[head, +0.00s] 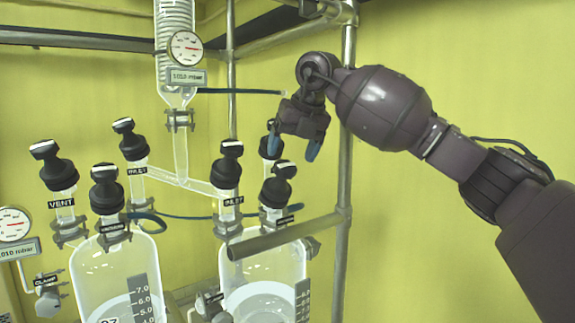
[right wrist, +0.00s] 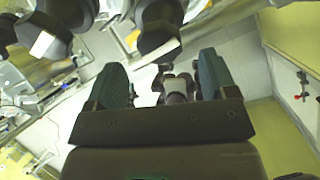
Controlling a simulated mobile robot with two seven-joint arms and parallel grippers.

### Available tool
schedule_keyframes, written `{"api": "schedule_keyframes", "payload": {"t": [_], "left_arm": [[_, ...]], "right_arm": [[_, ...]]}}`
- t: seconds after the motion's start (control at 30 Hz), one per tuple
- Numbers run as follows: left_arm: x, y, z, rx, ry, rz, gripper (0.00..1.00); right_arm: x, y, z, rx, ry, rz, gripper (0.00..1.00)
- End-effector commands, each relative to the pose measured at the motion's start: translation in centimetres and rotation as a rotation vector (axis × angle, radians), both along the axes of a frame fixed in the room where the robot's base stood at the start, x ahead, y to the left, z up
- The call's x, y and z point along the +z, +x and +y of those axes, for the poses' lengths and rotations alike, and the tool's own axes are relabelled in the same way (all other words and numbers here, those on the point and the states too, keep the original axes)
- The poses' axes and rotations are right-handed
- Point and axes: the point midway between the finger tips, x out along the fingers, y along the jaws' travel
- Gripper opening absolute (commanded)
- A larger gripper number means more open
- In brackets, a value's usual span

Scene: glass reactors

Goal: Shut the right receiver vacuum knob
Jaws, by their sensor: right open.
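The right glass receiver (head: 262,270) stands at lower middle with several black knobs on its top. Its front right knob (head: 277,188), black with a pale top stripe, sits on a neck whose label is too small to read surely; by its place it matches the vacuum knob. My right gripper (head: 293,143) is open and empty, pointing down just above and right of that knob, apart from it. One fingertip overlaps the rear knob (head: 268,146) in the picture. In the right wrist view a black knob (right wrist: 157,32) shows beyond the open fingers (right wrist: 162,82). My left gripper is not in view.
The inlet knob (head: 230,163) stands left of the front right knob. The left receiver (head: 115,270) has similar knobs. A metal upright (head: 345,190) stands close right of my gripper, and a horizontal bar (head: 280,237) crosses before the right receiver. A gauge (head: 186,48) hangs above.

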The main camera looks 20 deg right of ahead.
Motion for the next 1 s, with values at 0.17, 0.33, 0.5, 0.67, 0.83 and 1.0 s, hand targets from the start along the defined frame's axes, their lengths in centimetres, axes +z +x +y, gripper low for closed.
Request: {"api": "schedule_keyframes", "payload": {"t": [0.17,0.33,0.5,0.67,0.83,1.0], "left_arm": [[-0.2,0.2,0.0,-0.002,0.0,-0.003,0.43],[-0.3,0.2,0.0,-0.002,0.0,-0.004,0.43],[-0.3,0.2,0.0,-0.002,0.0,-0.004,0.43],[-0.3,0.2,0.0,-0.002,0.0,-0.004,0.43],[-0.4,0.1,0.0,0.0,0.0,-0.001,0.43],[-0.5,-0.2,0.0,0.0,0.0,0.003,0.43]], "right_arm": [[3.0,-1.2,-0.6,0.0,0.001,-0.003,0.78],[4.9,-2.0,-1.0,-0.002,0.0,-0.003,0.78],[5.6,-2.4,-1.2,0.0,0.0,-0.001,0.78],[5.7,-2.4,-1.2,0.0,0.0,-0.001,0.78],[5.7,-2.4,-1.2,0.0,0.0,-0.001,0.78],[5.7,-2.4,-1.2,0.0,0.0,-0.001,0.78]]}}
